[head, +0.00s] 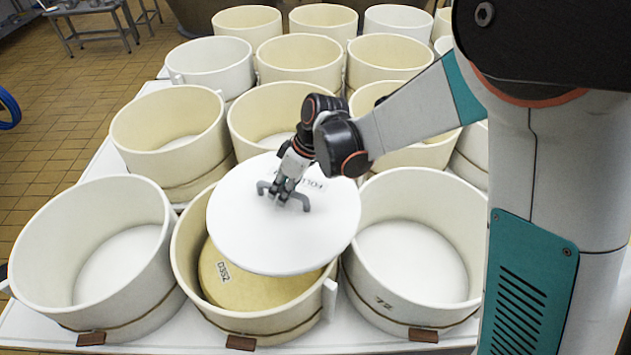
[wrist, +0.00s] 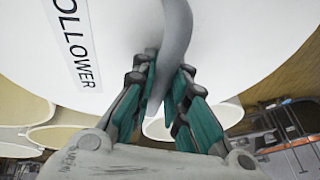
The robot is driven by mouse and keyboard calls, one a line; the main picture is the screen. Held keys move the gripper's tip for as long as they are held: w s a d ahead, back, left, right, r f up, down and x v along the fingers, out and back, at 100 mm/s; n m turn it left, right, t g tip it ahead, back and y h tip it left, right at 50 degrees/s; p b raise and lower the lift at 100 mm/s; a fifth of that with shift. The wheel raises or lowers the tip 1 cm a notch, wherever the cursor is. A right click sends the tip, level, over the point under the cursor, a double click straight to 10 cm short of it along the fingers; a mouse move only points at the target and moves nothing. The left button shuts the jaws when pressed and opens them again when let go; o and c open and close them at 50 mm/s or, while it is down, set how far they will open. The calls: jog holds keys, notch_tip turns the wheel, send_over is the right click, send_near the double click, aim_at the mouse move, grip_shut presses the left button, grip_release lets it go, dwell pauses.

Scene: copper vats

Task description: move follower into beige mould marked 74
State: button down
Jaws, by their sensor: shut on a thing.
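The follower (head: 285,235) is a white round disc with a grey bracket handle and a label reading "FOLLOWER". My gripper (head: 285,192) is shut on its handle. In the wrist view, the fingers (wrist: 160,95) close around the grey handle (wrist: 178,45) of the follower (wrist: 110,30). The disc overlaps the front middle beige mould (head: 190,235) and reaches over its right rim. A yellow round block (head: 235,285) labelled "D3S2" lies inside this mould, partly hidden by the disc. I cannot read a 74 on any mould.
A white mould (head: 90,315) stands at the front left. Another pale mould (head: 400,300), whose mark looks like 72, stands close on the right. Several more moulds stand in rows behind, including a beige one (head: 170,130). The white table (head: 200,338) is crowded.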

aim_at(272, 216)
jog(key=s+a+n, duration=0.1)
jog(key=a, duration=0.1)
jog(key=s+a+n, duration=0.1)
jog(key=a, duration=0.1)
jog(key=s+a+n+g, duration=0.1)
jog(key=s+a, duration=0.1)
jog(key=a, duration=0.1)
jog(key=shift+f, duration=0.3)
jog(key=shift+s+a+f, duration=0.15)
jog(key=shift+s+a, duration=0.05)
jog(key=shift+a, duration=0.1)
jog(key=shift+f+b, duration=4.6)
jog(key=shift+f, duration=3.3)
jog(key=shift+f, duration=0.9)
jog(key=c, duration=1.5)
grip_release()
jog(key=shift+d, duration=0.1)
jog(key=v, duration=1.2)
jog(key=shift+w, duration=0.2)
